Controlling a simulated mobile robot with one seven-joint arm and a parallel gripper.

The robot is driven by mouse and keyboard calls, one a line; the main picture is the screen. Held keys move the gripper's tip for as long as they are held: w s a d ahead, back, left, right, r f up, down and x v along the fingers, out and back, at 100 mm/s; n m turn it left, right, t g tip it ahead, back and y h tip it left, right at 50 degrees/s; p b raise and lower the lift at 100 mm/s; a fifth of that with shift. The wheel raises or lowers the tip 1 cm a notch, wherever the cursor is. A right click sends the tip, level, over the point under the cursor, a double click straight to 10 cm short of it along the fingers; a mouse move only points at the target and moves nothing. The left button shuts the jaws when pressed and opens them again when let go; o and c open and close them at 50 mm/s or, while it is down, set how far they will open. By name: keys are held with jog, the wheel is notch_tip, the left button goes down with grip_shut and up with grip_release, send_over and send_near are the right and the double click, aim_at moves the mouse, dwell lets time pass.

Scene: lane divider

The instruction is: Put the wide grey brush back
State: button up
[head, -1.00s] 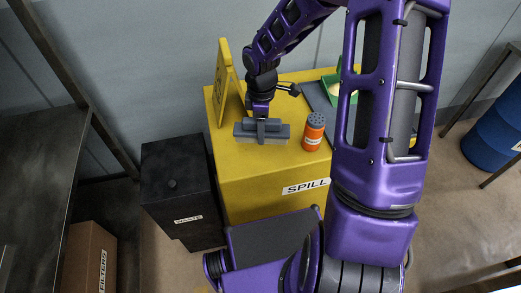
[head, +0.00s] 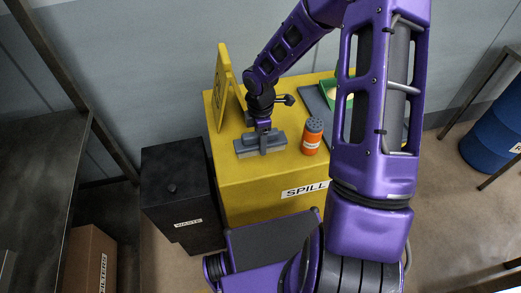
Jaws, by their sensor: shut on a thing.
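The wide grey brush (head: 247,146) is at the left part of the top of the yellow spill cabinet (head: 250,190). My gripper (head: 263,140) comes down on it from above and is shut on the middle of the brush. The brush lies level and slightly turned, its right end farther back. I cannot tell whether its underside touches the cabinet top. The fingertips are small in this view and partly merge with the brush.
An orange shaker with a grey lid (head: 312,136) stands just right of the brush. A yellow folded sign (head: 223,88) stands at the left edge. A dark mat with a green tray (head: 333,92) lies behind, partly hidden by my arm. A black waste bin (head: 178,195) stands left.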

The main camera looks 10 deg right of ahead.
jog(key=shift+f, duration=2.2)
jog(key=shift+f+b, duration=0.3)
jog(key=shift+f, duration=0.05)
jog(key=o, duration=1.3)
jog(key=shift+r, duration=0.1)
